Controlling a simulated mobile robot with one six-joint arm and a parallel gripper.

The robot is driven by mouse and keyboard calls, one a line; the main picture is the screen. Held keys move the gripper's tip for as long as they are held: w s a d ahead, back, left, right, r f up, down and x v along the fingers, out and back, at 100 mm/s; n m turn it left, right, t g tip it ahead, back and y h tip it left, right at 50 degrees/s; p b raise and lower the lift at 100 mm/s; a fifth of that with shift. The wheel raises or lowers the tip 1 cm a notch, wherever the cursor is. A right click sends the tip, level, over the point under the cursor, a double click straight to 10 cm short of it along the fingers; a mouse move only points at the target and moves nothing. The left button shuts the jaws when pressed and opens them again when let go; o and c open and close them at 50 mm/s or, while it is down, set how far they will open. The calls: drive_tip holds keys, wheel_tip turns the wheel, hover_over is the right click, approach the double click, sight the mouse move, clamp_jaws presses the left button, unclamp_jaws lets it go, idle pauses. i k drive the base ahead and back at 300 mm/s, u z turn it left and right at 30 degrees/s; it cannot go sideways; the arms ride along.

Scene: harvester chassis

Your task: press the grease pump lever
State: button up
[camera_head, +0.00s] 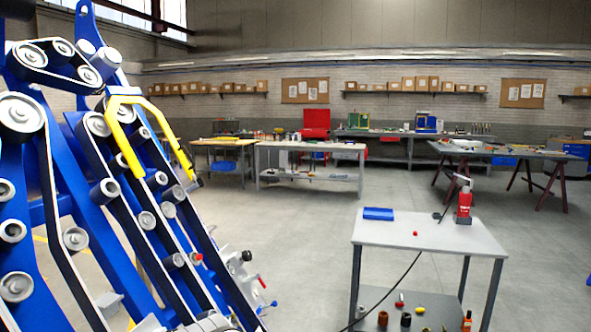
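A red device with a pale grey top (464,203), which looks like the grease pump, stands upright near the back right corner of a grey table (420,235). A light grey bar, probably its lever (461,178), sticks out at its top and points up and left. The bar is small here, so its exact angle is hard to tell. My gripper is not in view, and nothing is seen touching the pump.
A dark hose (395,285) runs down to the left. Blue harvester chassis with belts and rollers (75,238) fills the left. Floor behind the table is clear.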

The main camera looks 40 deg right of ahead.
sight(443, 169)
drive_tip(key=u, duration=0.05)
drive_tip(key=k, duration=1.05)
drive_tip(key=z, duration=1)
drive_tip(key=i, duration=1.45)
drive_tip(key=z, duration=1.1)
drive_tip(key=i, duration=1.15)
drive_tip(key=z, duration=0.35)
drive_tip(key=k, duration=0.65)
drive_tip(key=z, duration=0.45)
drive_tip(key=i, duration=2.25)
drive_tip(key=u, duration=0.2)
